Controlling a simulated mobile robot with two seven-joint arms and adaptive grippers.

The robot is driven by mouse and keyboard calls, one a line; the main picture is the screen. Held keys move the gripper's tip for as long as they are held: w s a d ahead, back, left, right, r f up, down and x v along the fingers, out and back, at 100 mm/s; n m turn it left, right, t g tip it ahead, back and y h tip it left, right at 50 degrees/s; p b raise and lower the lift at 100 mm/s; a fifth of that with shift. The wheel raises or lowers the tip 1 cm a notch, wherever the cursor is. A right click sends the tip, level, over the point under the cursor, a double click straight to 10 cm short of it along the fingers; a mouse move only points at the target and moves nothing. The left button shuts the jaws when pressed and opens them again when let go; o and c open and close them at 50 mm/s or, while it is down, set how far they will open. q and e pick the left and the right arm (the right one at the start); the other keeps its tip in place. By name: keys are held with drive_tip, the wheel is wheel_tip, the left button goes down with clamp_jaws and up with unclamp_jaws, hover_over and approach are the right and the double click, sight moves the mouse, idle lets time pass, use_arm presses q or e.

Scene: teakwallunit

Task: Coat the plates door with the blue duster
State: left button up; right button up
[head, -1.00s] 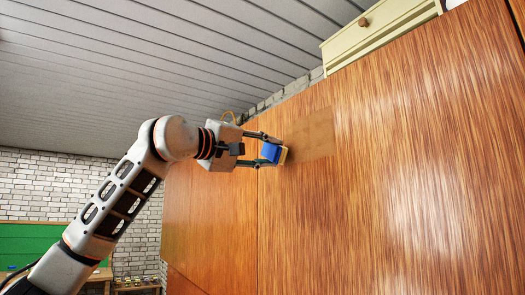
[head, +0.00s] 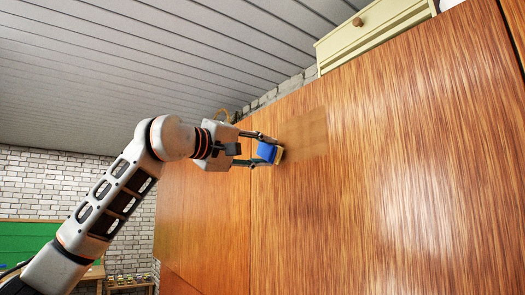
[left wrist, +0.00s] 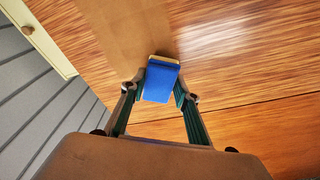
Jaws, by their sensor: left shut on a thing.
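The blue duster (head: 267,152) has a blue body and a pale yellow pad. My left gripper (head: 268,151) is shut on it and holds the pad side toward the wooden door (head: 400,160). The duster also shows between the fingers in the left wrist view (left wrist: 160,82), its pad at or very near the door; I cannot tell whether it touches. A duller, lighter brown patch (head: 306,134) lies on the door right beside the duster, near the upper left edge. The rest of the door is glossy, striped wood. My right gripper is not in view.
A cream drawer box with a round knob (head: 357,21) stands on top of the wall unit. Another wooden panel (head: 200,215) lies left of a vertical seam. A green board (head: 30,240) and a low table with small items (head: 130,282) are at the far left.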

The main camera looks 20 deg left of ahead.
use_arm(q)
drive_tip(key=shift+w+d+p, duration=0.4)
drive_tip(key=shift+w, duration=0.1)
